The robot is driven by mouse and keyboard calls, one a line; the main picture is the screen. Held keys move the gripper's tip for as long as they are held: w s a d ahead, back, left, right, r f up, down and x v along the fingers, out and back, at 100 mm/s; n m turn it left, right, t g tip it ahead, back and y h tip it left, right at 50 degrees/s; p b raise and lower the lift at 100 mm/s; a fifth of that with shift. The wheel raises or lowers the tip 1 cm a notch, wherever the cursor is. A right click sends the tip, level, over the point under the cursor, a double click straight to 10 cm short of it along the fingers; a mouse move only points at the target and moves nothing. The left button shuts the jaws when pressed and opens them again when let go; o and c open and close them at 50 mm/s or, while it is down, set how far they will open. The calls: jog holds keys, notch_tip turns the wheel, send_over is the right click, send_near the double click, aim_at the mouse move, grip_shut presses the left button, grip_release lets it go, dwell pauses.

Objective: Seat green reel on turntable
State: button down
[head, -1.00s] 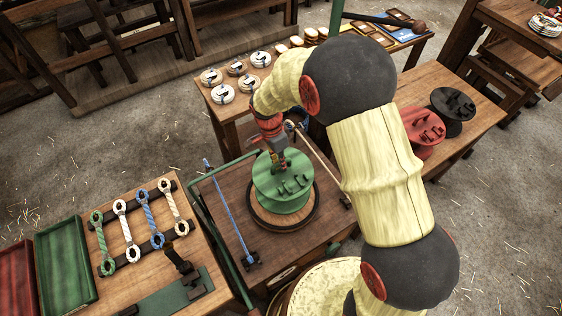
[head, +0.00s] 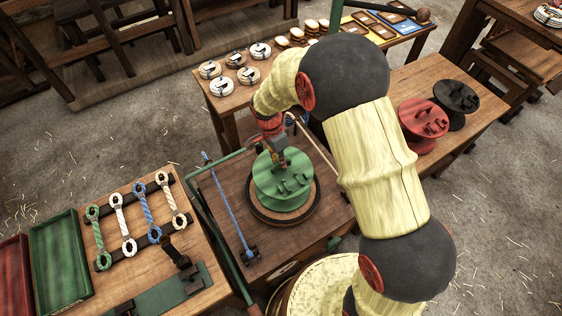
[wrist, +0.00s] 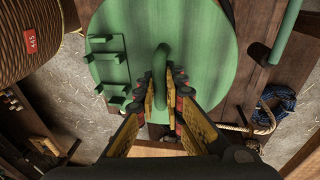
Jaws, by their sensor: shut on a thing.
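The green reel (head: 283,181) is a flat-topped spool with small pegs on its upper face. It is at or just above the round wooden turntable (head: 262,216), roughly centred over it; whether it touches cannot be told. My gripper (wrist: 161,95) is shut on the reel's raised green handle, which rises between the fingers in the wrist view. In the head view my gripper (head: 277,150) reaches down to the reel's far side. The reel's green top (wrist: 190,40) fills the upper middle of the wrist view. Its underside is hidden.
A blue rope (head: 228,208) is stretched along the left of the turntable's bench. A red reel (head: 423,122) and a black reel (head: 456,98) stand on the right bench. Several coils lie on the far table (head: 222,108). A green tray (head: 60,262) is at lower left.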

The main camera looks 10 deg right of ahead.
jog(key=shift+f, duration=0.2)
dwell(0.5)
jog(key=c, duration=1.8)
grip_release()
jog(key=shift+f, duration=0.1)
jog(key=shift+r+p, duration=1.9)
jog(key=shift+r, duration=1.65)
jog(key=shift+r, duration=0.1)
notch_tip(320, 180, up, 12)
jog(key=w+a, duration=0.1)
jog(key=shift+a+f, duration=0.2)
jog(key=shift+a, duration=0.15)
jog(key=shift+w, duration=0.1)
